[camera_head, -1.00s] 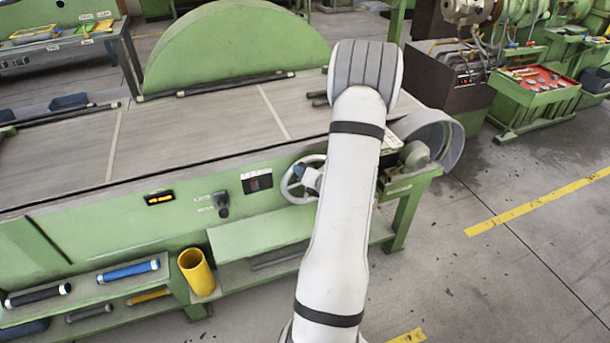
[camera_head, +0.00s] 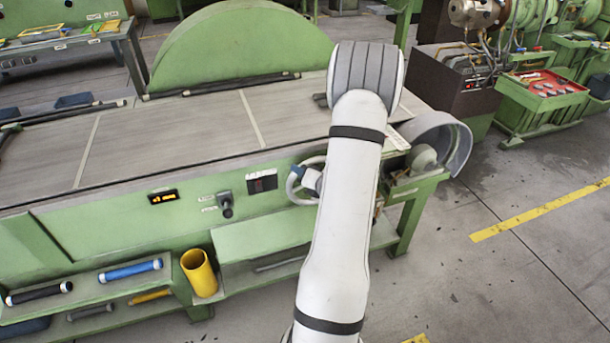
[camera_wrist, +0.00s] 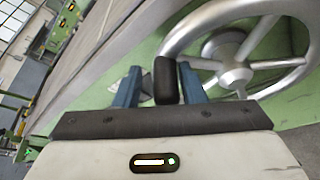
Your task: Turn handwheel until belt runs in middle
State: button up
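The handwheel (camera_head: 293,188) is on the green machine's front, partly hidden behind my arm. In the wrist view its silver rim, spokes and hub (camera_wrist: 225,48) fill the upper right. Its black handle (camera_wrist: 166,80) stands between the blue fingers of my gripper (camera_wrist: 161,88), which appear closed around it; a narrow gap seems to show at the left finger. My gripper also shows at the wheel in the head view (camera_head: 312,180). The wide grey belt (camera_head: 170,140) lies across the machine top with light seams. A small lit display (camera_head: 163,197) seems to read +3 mm.
A control knob (camera_head: 225,205) and dark panel (camera_head: 262,181) sit left of the wheel. A yellow cup (camera_head: 199,272) and rollers (camera_head: 130,270) lie on lower shelves. A grey round guard (camera_head: 452,140) is at the right end. The floor right is clear.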

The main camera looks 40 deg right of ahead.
jog(key=shift+o, duration=0.6)
jog(key=shift+s, duration=0.1)
jog(key=shift+s, duration=0.1)
jog(key=shift+s, duration=0.3)
jog(key=v, duration=0.7)
jog(key=shift+b, duration=0.4)
jog(key=shift+r, duration=0.1)
